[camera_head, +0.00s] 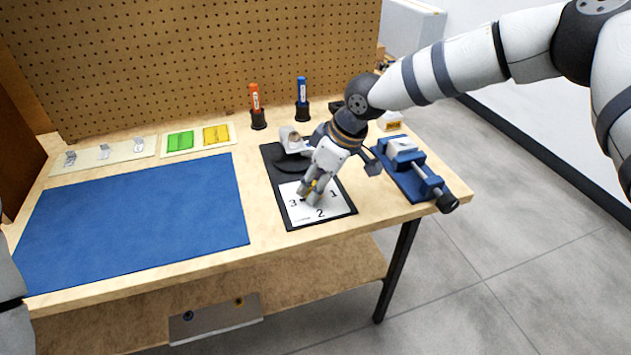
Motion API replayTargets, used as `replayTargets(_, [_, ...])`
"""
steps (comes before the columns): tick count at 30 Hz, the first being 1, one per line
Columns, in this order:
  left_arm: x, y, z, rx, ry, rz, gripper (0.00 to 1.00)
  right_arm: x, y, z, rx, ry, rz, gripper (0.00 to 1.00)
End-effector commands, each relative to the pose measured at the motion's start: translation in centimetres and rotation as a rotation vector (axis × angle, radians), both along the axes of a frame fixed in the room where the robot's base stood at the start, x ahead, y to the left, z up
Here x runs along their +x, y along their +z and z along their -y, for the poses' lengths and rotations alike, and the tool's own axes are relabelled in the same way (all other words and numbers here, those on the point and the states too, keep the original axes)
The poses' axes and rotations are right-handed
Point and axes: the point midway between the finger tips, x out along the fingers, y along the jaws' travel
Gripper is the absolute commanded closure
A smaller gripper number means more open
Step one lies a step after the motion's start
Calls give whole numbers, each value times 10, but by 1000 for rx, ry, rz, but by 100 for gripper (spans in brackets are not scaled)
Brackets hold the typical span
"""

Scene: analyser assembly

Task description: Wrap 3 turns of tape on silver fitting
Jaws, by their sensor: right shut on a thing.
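My right gripper (309,194) reaches down over a white card (304,213) marked 1, 2 and 3, which lies on a black board (345,211). It is shut on a small part at the card's middle. The fingers mostly hide this part, and a little yellow shows there. A white roll (291,137), perhaps the tape, stands at the back of the black board. Small silver fittings (104,152) sit in a row on a pale strip at the back left; I cannot tell which one the task means. My left gripper is out of view.
A blue mat (140,220) covers the table's left part, empty. Behind it is a tray with green (180,141) and yellow (216,135) pieces. An orange marker (255,97) and a blue marker (301,91) stand in holders. A blue vise (410,165) stands at the right.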

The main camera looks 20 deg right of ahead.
Motion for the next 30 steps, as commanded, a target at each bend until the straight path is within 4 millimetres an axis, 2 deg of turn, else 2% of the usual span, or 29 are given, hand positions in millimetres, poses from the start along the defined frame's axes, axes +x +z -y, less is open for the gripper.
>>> replayTargets(2, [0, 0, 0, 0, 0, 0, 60, -1, -1, 1, -3, 0, -3, 97])
replayTargets(3, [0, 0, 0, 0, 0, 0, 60, -1, -1, 1, -3, 0, -3, 60])
replayTargets(5, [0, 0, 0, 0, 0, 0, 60, -1, -1, 1, -3, 0, -3, 50])
replayTargets(15, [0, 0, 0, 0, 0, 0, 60, -1, 5, 2, -1, 1, 0, 50])
replayTargets(17, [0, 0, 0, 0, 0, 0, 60, -3, 15, 5, 1, 1, 2, 50])
replayTargets(24, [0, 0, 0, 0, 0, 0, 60, -20, 75, 23, 1, -2, 3, 50])
replayTargets(30, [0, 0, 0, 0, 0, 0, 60, -30, 105, 33, -1, 0, -1, 50])
